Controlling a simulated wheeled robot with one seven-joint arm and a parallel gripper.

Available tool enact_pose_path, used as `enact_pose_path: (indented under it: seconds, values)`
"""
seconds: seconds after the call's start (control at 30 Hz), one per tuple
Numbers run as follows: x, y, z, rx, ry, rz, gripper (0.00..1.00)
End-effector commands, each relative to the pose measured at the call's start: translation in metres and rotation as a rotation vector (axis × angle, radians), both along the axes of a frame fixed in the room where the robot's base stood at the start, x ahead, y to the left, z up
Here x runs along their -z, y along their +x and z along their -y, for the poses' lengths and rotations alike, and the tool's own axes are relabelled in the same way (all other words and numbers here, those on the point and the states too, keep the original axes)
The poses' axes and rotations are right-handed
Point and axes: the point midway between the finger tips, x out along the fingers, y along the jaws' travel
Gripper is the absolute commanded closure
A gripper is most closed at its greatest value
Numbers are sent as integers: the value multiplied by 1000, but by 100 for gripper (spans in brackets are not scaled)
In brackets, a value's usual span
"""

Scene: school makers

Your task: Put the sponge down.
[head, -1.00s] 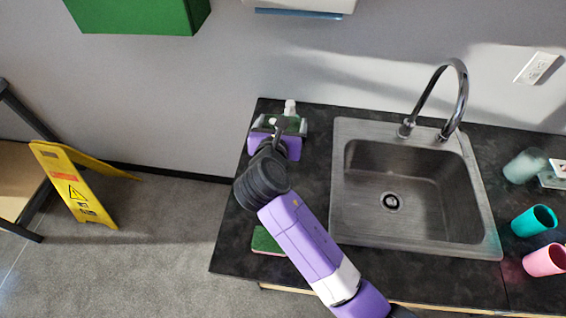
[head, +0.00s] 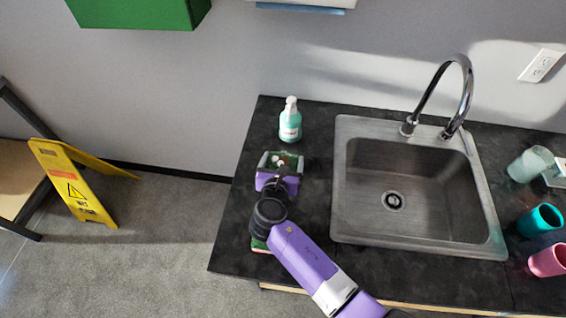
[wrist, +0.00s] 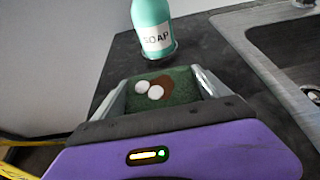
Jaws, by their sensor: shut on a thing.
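My gripper (head: 279,164) is above the left part of the dark counter, left of the sink. It also shows in the wrist view (wrist: 161,92), shut on a dark green sponge (wrist: 180,84) with a brown patch and two white round blobs on it. The held sponge shows small in the head view (head: 291,159), between the fingers. I cannot tell whether it touches the counter. A second green and red pad, maybe another sponge (head: 259,246), lies at the counter's front left, partly hidden by my arm.
A teal soap bottle (head: 290,122) stands upright behind my gripper. The metal sink (head: 345,222) with its tall faucet (head: 464,92) is to the right. Cups (head: 540,219) stand at the far right. A yellow floor sign (head: 72,185) is on the floor at left.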

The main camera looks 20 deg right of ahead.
Motion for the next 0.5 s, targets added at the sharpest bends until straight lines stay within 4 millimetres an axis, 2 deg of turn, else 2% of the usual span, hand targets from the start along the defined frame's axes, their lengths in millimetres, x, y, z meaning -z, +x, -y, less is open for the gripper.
enact_pose_path:
  seconds: [0.1, 0.43, 0.47, 0.5]
  values:
    - [8, 0, 0, 0, -1, 1, 41]
    - [11, 0, 0, 1, 0, 0, 41]
    - [11, 0, 0, 0, 0, 0, 13]
    - [10, 0, 0, 0, -1, 1, 5]
